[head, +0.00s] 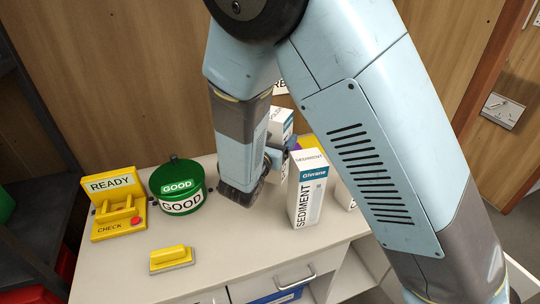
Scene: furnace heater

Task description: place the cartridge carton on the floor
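A tall white and blue carton (306,190) marked SEDIMENT and Giwane stands upright on the counter (225,245), right of centre. A second white carton (280,124) shows partly behind my arm. A sliver of another white carton (343,195) shows to the right, mostly behind my arm. Which is the cartridge carton is not certain; the SEDIMENT one is clearest. My gripper (258,178) is low over the counter, just left of the SEDIMENT carton. Its fingertips are partly hidden, and I cannot tell whether they touch or hold anything. The floor (518,235) shows at the far right.
A green round container (178,188) marked GOOD, a yellow READY/CHECK stand (117,205) and a yellow-handled block (171,259) are on the counter's left. A drawer with a handle (295,280) is in front. The counter's front middle is clear. A socket plate (502,110) is at right.

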